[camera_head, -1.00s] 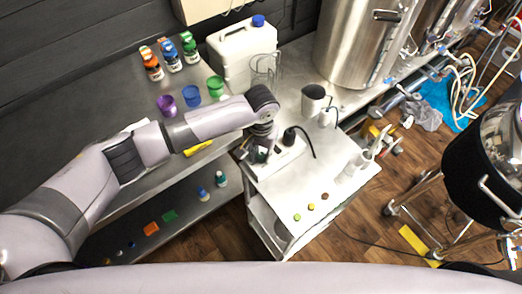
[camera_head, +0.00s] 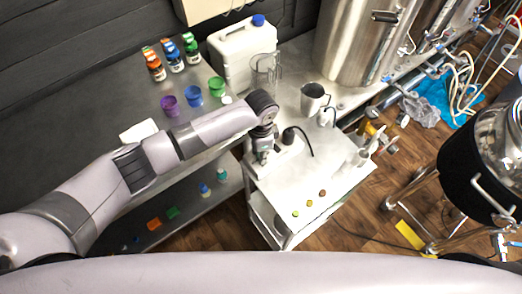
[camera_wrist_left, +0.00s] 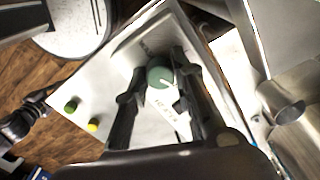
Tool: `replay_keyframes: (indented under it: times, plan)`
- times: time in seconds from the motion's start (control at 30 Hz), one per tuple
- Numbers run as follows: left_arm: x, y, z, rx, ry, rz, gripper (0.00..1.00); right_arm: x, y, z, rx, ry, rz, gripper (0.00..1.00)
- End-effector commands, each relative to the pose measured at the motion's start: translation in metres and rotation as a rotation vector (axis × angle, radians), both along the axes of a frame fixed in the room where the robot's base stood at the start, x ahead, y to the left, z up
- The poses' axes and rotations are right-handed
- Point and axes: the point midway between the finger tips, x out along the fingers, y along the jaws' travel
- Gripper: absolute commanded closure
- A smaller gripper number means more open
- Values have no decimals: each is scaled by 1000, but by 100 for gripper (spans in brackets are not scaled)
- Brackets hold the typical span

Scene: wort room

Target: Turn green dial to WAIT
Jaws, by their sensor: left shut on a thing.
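The green dial (camera_wrist_left: 160,77) is a round knob with a white mark, set on a pale panel (camera_wrist_left: 135,55) in the left wrist view. The mark points toward the lower right of that view. Small lettering lies around the dial, too blurred to read surely. My left gripper (camera_wrist_left: 161,70) has one dark finger on each side of the dial and is shut on it. My right gripper is not in view.
The white cart (camera_head: 285,205) carries small round buttons (camera_head: 309,203) near its front edge and a black plug with cable (camera_head: 290,135). A metal bench (camera_head: 145,100) behind holds several colored cups, bottles and a white canister (camera_head: 243,52). Steel tanks stand at right.

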Motion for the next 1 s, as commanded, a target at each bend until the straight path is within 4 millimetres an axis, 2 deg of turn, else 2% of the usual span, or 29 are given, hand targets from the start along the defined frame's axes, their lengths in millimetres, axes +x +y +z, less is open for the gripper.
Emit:
replay_keyframes:
  times: [0.2, 0.5, 1.0]
  plan:
    - [1, 0, 1, 1, -3, -176, 100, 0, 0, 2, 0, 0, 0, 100]
    - [1, 0, 1, 0, -4, -339, 100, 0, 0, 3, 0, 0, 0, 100]
    - [1, -1, 1, -1, -4, -401, 100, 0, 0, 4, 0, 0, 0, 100]
